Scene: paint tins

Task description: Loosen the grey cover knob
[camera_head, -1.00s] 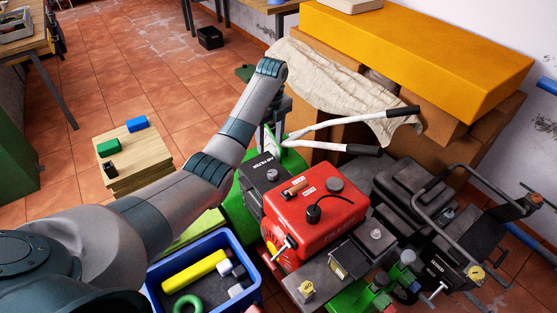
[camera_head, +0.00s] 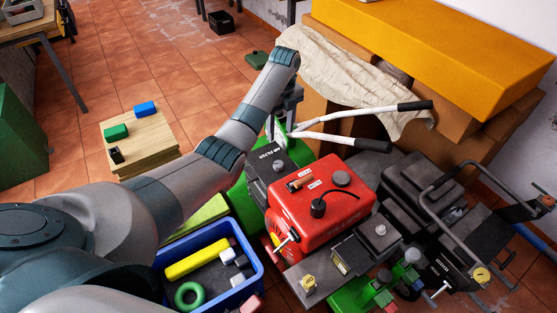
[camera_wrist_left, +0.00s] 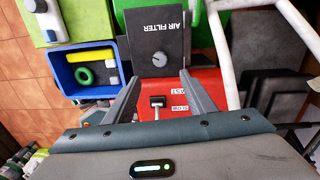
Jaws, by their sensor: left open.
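The air filter cover (camera_head: 268,165) is a dark grey box at the left end of the red engine body. It also shows in the left wrist view (camera_wrist_left: 182,32), with its white lettering. The round grey cover knob (camera_wrist_left: 158,59) sits on its face and appears in the head view (camera_head: 278,165) too. My left gripper (camera_head: 277,135) is above and behind the cover. In the left wrist view its open fingers (camera_wrist_left: 158,82) point towards the cover, with the knob between and beyond the tips. They are apart from the knob, with nothing between them. My right gripper is out of view.
The red engine body (camera_head: 318,212) has a grey cap and a black cable. A blue crate (camera_head: 255,262) with loose parts stands in front. Cardboard boxes (camera_head: 465,150) stand behind.

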